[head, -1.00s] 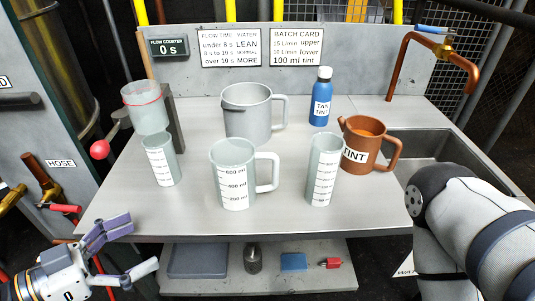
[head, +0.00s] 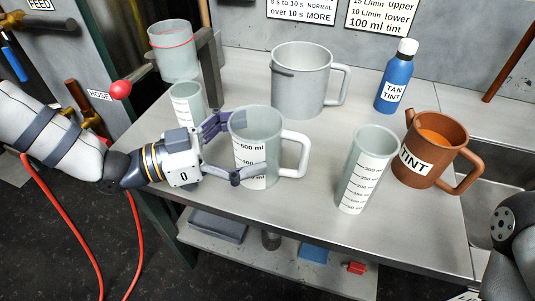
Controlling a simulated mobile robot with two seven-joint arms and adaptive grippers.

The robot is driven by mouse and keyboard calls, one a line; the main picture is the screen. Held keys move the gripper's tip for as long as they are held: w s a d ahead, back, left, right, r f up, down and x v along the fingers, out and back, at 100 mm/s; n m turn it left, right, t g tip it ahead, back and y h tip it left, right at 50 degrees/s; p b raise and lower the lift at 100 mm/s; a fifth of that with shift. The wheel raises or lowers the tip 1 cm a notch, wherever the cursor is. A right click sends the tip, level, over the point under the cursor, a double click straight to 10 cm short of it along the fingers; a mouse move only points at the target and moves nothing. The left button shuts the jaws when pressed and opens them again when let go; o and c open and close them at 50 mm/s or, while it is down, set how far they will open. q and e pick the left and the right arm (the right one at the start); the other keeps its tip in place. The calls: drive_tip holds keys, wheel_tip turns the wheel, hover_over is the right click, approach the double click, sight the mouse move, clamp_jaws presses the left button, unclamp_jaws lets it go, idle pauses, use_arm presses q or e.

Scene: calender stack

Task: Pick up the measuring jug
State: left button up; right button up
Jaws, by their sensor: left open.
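The measuring jug (head: 256,133) is translucent grey-green with a white side handle and a printed ml scale. It stands upright on the grey worktop (head: 260,205) in the middle of the head view. My left gripper (head: 240,146) is open at the jug's left side. One finger reaches to the jug's far left side and the other crosses in front of its lower scale. I cannot tell whether either finger touches it. The jug's handle points right, away from my gripper. My right gripper is out of view; only part of that arm shows at lower right.
A graduated beaker (head: 366,165) and a copper TINT jug (head: 428,150) stand to the right. A small beaker (head: 187,103) stands behind my left gripper. A sink (head: 490,190) is at right.

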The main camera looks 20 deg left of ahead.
sight(264, 137)
use_arm(q)
drive_tip(key=x, duration=0.3)
drive_tip(key=shift+w+f, duration=0.1)
drive_tip(key=c, duration=1.3)
drive_tip(key=shift+c, duration=0.2)
